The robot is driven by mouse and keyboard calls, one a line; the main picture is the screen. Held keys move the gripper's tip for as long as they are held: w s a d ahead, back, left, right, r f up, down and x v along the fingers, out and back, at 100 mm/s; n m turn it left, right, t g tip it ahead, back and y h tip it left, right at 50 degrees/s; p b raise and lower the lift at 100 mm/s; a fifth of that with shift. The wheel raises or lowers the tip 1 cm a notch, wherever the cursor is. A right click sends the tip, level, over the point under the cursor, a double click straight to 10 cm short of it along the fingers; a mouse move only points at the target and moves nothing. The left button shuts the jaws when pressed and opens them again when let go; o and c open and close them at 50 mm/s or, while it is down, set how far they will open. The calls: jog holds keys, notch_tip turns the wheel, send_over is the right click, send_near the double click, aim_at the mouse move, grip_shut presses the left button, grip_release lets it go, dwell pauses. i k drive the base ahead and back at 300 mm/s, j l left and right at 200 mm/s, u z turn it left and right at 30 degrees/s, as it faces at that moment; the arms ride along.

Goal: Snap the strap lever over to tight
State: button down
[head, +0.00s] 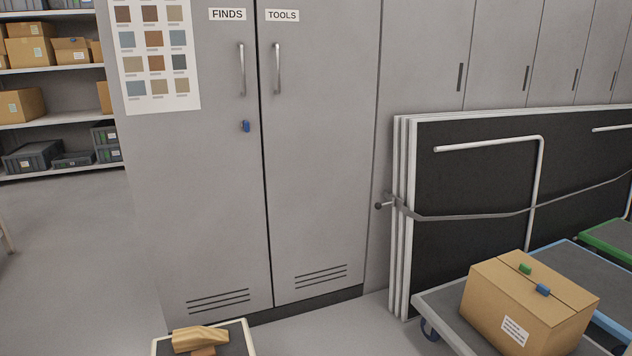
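The grey strap (470,214) runs across the front of several dark panels with pale edges (470,180), which stand on edge against the cabinets. At the panels' left edge a small lever with a dark round knob (379,206) sticks out to the left from the strap. The strap sags a little between the lever and the right side of the picture. I cannot tell the lever's exact setting at this size. My gripper is not in view.
A trolley (440,305) with a cardboard box (530,305) stands before the panels, with blue and green-edged trolleys (610,238) to its right. Closed FINDS and TOOLS cabinets (320,190) stand left. A small tray (240,335) is at the bottom. Floor is clear at left.

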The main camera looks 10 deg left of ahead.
aim_at(378, 205)
jog(key=i+j, duration=0.1)
jog(key=i, duration=0.85)
jog(key=i+j+z, duration=0.1)
jog(key=i, duration=0.4)
jog(key=i+j+z, duration=0.4)
jog(key=i, duration=0.2)
jog(key=l, duration=0.1)
